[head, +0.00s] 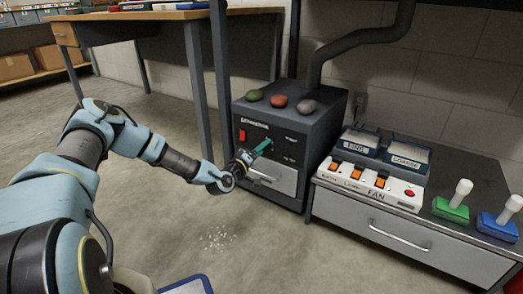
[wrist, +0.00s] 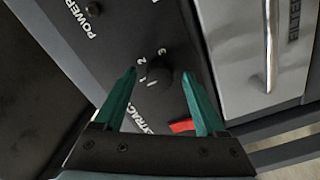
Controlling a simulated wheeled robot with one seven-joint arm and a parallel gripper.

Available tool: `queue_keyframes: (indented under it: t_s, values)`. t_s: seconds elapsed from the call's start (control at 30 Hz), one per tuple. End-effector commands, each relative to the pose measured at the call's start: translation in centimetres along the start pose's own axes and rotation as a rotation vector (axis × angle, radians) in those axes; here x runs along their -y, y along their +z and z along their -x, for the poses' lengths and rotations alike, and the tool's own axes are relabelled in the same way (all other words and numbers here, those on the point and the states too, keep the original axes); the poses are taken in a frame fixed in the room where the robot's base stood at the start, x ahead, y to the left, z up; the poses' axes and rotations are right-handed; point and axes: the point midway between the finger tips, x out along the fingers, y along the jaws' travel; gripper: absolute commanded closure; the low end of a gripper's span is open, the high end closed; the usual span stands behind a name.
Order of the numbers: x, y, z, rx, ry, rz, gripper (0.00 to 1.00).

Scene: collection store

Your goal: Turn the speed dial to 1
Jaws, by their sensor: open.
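The speed dial (wrist: 160,83) is a small dark round knob on the black front panel of the extractor unit (head: 323,112). White numbers 1, 2 and 3 are printed beside it in the wrist view. I cannot make out which number its pointer faces. My gripper (wrist: 160,73) is open, with its two teal fingers to either side of the dial in that view. I cannot tell whether they touch it. In the head view my gripper (head: 262,148) is at the panel and hides the dial.
A red switch (head: 242,135) is on the panel, and a silver filter drawer (wrist: 240,45) is beside it. Three coloured stones (head: 278,101) lie on top of the unit. A white fan switch box (head: 370,184) stands on the low cabinet at right. Pale granules (head: 217,238) lie on the floor.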

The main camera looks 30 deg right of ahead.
Motion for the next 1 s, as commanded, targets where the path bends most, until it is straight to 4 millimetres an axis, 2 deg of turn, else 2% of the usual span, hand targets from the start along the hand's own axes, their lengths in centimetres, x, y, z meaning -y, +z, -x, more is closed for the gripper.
queue_keyframes:
  t_s: [0.17,0.5,0.6,0.8,1.0]
  values:
    - [-0.1,-0.1,1.4,0.000,-0.002,0.000,0.27]
    - [-0.2,-0.1,7.9,0.001,-0.002,0.001,0.27]
    - [-0.1,-0.1,9.4,0.000,-0.002,0.001,0.27]
    - [0.0,0.0,10.7,0.000,-0.001,0.001,0.27]
    - [0.0,0.0,10.8,0.000,0.000,0.000,0.27]
